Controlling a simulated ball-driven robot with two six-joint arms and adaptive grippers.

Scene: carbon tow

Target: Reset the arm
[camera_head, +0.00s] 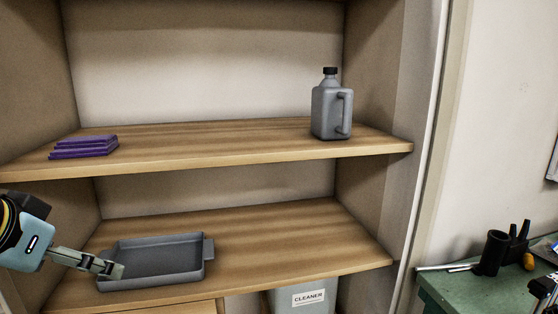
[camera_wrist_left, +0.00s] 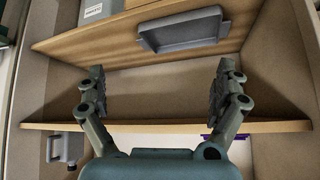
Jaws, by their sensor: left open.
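My left gripper (camera_head: 112,268) comes in from the left in the head view, at the near left corner of a grey tray (camera_head: 205,270) on the lower shelf. In the left wrist view my left gripper (camera_wrist_left: 160,82) is open, its fingers wide apart with nothing between them. That view looks upside down and shows the tray (camera_wrist_left: 185,40) beyond the fingertips, apart from them. From the head view I cannot tell if the gripper touches the tray. My right gripper is not clearly seen.
The upper shelf (camera_head: 220,142) holds folded purple cloths (camera_head: 85,146) at left and a grey jug (camera_head: 331,108) at right. A bin labelled CLEANER (camera_head: 308,297) stands below the lower shelf (camera_head: 300,235). A green table (camera_head: 455,290) with tools is at right.

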